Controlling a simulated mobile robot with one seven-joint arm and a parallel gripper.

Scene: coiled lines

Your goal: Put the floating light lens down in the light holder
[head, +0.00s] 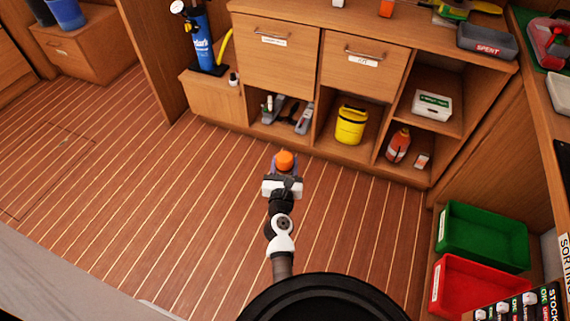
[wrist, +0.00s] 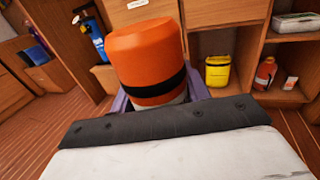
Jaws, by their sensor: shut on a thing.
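The orange floating light lens (head: 285,160) is held upright at the end of my outstretched arm, above the wooden floor. In the wrist view the lens (wrist: 146,55) is a large orange cylinder with a black band low on its side and a pale base. My gripper (head: 284,170) is shut on it, with purple fingers on both sides of the base. I cannot pick out the light holder for sure in either view.
A wooden cabinet (head: 277,50) stands ahead, its open shelves holding a yellow container (head: 350,125), a red bottle (head: 398,145) and a white box (head: 431,105). Green (head: 483,237) and red (head: 474,287) bins are at right. The floor (head: 150,190) at left is clear.

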